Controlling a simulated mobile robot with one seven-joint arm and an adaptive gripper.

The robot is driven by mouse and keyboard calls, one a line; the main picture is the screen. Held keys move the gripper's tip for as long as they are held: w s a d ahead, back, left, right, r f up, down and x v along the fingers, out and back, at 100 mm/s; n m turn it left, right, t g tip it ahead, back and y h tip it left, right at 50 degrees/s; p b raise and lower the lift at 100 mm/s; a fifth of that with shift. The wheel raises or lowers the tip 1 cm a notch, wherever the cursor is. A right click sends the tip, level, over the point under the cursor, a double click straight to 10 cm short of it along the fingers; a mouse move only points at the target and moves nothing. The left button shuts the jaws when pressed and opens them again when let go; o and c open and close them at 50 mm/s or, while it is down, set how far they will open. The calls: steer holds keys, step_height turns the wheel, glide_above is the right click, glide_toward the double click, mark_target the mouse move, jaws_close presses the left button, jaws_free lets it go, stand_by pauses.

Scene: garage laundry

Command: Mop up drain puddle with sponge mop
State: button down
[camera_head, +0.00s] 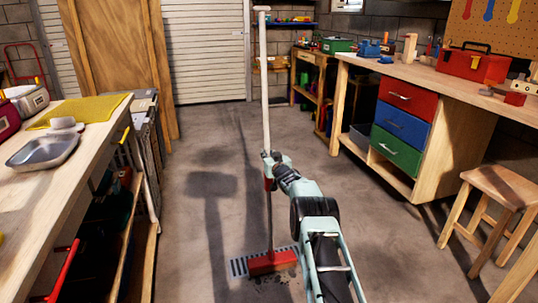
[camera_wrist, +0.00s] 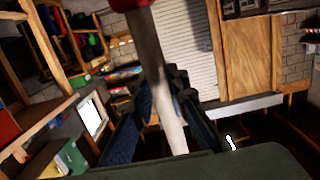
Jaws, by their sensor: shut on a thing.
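The sponge mop (camera_head: 265,85) stands nearly upright with a long whitish handle. Its red head (camera_head: 272,263) is down at the floor drain grate (camera_head: 238,267), covering part of the slots. Whether the head touches the floor is hard to tell. Dark wet-looking spots of the puddle (camera_head: 262,285) show just in front of the head; the rest is hidden by the mop and my arm. My gripper (camera_head: 268,160) is shut on the mop handle around its middle. In the wrist view the handle (camera_wrist: 163,75) runs between the dark fingers (camera_wrist: 172,105).
A workbench with a metal tray (camera_head: 43,152) lines the left side. A bench with red, blue and green drawers (camera_head: 400,125) and a wooden stool (camera_head: 500,190) stand at the right. Wooden panels (camera_head: 115,60) lean at the back left. The concrete floor between is clear.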

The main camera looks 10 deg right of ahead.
mark_target(267, 142)
steer(key=shift+r, duration=0.3)
steer(key=r+p, duration=0.1)
steer(key=s+r+p, duration=0.1)
steer(key=p, duration=0.1)
steer(key=r+p, duration=0.2)
steer(key=shift+s+r, duration=0.1)
steer(key=shift+s, duration=0.2)
steer(key=shift+s+r+p, duration=0.2)
steer(key=shift+r+p, duration=0.15)
steer(key=shift+s+a, duration=0.1)
